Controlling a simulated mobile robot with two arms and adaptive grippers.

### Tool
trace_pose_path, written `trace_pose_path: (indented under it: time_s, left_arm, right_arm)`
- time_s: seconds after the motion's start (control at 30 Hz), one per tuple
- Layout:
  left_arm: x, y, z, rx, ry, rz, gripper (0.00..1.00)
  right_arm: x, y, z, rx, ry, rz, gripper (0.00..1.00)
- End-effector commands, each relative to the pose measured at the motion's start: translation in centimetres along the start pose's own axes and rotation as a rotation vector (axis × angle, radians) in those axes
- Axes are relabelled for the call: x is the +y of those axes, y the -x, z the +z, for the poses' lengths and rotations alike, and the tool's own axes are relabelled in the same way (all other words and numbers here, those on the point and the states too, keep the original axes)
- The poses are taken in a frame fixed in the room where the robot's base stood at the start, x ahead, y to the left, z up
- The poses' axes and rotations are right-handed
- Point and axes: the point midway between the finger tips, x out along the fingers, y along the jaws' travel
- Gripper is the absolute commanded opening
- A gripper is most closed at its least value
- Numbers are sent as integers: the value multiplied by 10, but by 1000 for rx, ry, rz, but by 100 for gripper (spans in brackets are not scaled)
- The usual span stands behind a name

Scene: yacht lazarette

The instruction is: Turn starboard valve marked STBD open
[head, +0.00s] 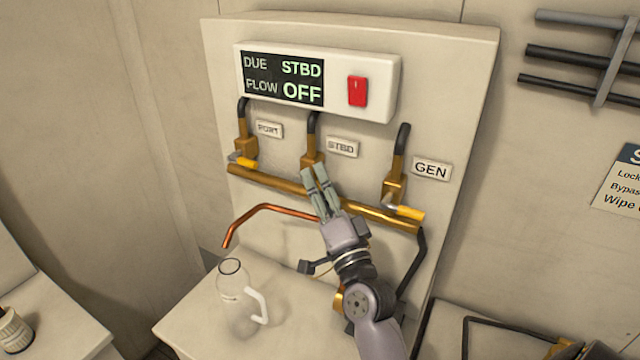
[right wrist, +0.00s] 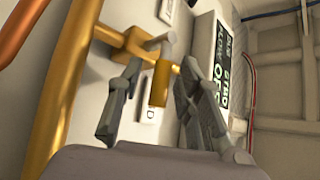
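The STBD valve (head: 311,157) is the middle of three brass valves on the panel, beside its STBD label (head: 342,148). My right gripper (head: 315,172) is in front of it and hides its handle in the head view. In the right wrist view, the yellow handle grip (right wrist: 159,85) and its grey lever show between the two fingers (right wrist: 160,68). The fingers are open, with gaps on both sides of the handle. The display (head: 283,79) reads DUE STBD, FLOW OFF. My left gripper is out of view.
The PORT valve (head: 245,149) and GEN valve (head: 395,187) flank the middle one. A brass pipe (head: 268,180) runs below, with a copper spout (head: 262,208). A red switch (head: 357,92) sits beside the display. A clear jug (head: 236,300) stands on the ledge.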

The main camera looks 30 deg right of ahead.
Motion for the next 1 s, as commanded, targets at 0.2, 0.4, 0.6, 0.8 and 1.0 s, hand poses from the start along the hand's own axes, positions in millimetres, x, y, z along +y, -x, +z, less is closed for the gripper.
trace_pose_path:
  time_s: [0.2,0.4,0.6,0.8,1.0]
  left_arm:
    - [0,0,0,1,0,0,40]
    - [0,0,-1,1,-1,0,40]
    - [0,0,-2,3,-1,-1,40]
    - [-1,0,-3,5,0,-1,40]
    - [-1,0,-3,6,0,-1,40]
  right_arm:
    - [0,0,0,0,0,0,16]
    - [0,0,0,0,0,0,3]
    - [0,0,0,0,0,0,0]
    - [0,0,0,0,0,0,0]
    - [0,0,0,0,0,1,0]
